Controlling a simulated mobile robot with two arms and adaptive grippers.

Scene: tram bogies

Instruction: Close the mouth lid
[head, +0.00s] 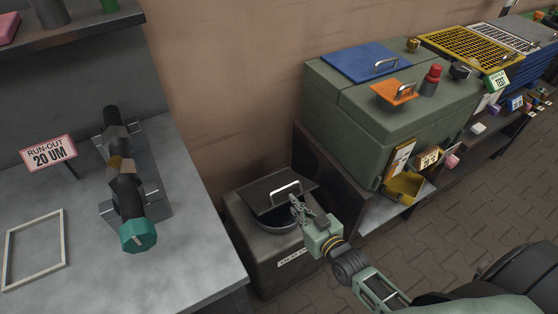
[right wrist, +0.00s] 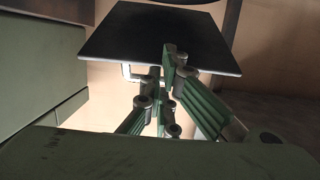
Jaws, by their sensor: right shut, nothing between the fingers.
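The mouth lid is a dark square plate (head: 262,191) with a pale bar handle (head: 287,190), on top of a dark grey bin (head: 250,246). It is tilted up at the back, and part of the round dark mouth (head: 274,222) shows in front of it. My right gripper (head: 296,203) is shut and empty, just at the front of the lid by the handle. In the right wrist view the lid (right wrist: 140,38) lies just beyond the fingers (right wrist: 168,75). Whether they touch it I cannot tell. My left gripper is not in view.
A grey bench (head: 190,275) with a dark shaft on supports (head: 125,185) stands left of the bin. A green tank (head: 350,115) with blue and orange lids stands on a shelf to the right.

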